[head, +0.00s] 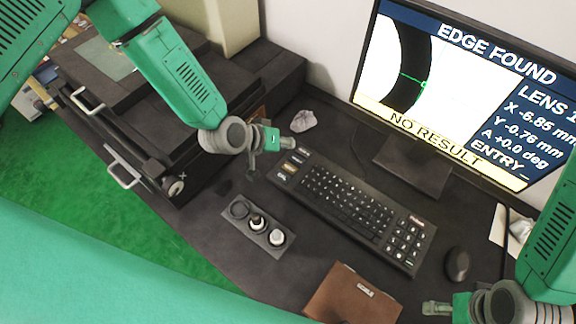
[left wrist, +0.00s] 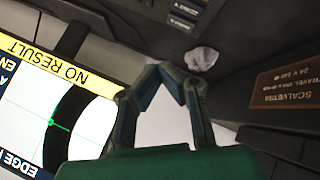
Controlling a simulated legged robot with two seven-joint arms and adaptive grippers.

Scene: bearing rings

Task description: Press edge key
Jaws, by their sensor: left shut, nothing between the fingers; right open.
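The black keyboard (head: 352,205) lies on the dark desk, with a column of larger labelled keys (head: 290,167) at its left end. Their labels are too small to read, so I cannot tell which is the edge key. My left gripper (head: 288,143) is shut and empty near the keyboard's upper left corner, beside those keys. In the left wrist view its closed fingertips (left wrist: 165,68) point toward the desk, with part of the keyboard (left wrist: 180,12) at the top. My right gripper (head: 428,308) is open at the lower right, partly cut off. The monitor (head: 470,90) reads "EDGE FOUND" and "NO RESULT".
A crumpled pale lump (head: 303,121) lies just behind my left gripper. A holder with round pieces (head: 240,222) stands in front of the keyboard. A brown case (head: 352,297) lies at the front, and a mouse (head: 456,264) at right. A dark machine (head: 150,110) stands at left.

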